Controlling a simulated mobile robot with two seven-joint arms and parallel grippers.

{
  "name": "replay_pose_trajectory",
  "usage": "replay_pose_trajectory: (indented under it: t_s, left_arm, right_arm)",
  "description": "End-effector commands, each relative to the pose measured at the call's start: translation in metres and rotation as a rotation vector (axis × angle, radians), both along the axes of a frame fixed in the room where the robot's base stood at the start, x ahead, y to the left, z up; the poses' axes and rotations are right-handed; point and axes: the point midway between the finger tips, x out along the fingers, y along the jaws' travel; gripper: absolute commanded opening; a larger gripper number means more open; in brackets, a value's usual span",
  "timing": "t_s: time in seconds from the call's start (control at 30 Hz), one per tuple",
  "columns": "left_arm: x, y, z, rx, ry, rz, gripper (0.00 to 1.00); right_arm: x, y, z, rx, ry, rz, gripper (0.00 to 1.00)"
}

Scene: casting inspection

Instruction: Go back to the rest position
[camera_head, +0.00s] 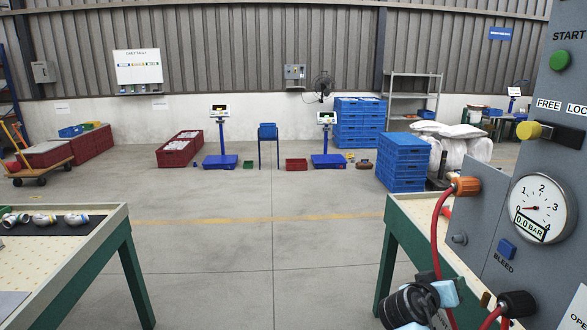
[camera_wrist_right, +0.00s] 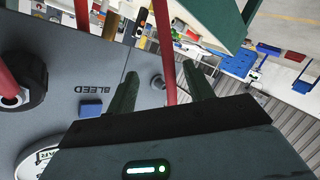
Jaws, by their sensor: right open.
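My right gripper (camera_wrist_right: 160,75) shows in the right wrist view with its two dark green fingers apart. A red hose (camera_wrist_right: 168,55) runs through the gap seen between the fingers; I cannot tell how near it is, and nothing looks gripped. The grey panel (camera_wrist_right: 60,60) with its blue BLEED button (camera_wrist_right: 91,109) is close beyond the fingers. In the head view, a black and light-blue part of my right arm (camera_head: 410,303) shows at the bottom, in front of the right bench; the fingers cannot be made out there. My left gripper is not in view.
The test panel (camera_head: 490,215) stands at the right, with a gauge (camera_head: 541,208) reading 0.0 BAR, an orange fitting (camera_head: 466,186) and a yellow knob (camera_head: 529,130). Metal castings (camera_head: 43,219) lie on the left bench (camera_head: 75,245). The floor between the benches is clear.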

Motion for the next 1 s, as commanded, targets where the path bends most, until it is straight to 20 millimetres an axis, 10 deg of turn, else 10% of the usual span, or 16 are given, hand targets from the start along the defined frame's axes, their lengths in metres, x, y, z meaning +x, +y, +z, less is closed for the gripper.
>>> replay_pose_trajectory:
  t_s: [0.2,0.5,1.0]
  left_arm:
    - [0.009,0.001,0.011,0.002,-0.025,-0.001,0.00]
    - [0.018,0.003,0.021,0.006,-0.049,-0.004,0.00]
    - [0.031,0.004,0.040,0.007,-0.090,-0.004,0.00]
  right_arm:
    - [-0.053,0.017,-0.105,0.082,0.119,0.194,0.52]
    - [-0.159,0.053,-0.211,0.242,0.228,0.434,0.52]
    - [-0.380,0.121,-0.272,0.600,0.283,0.689,0.52]
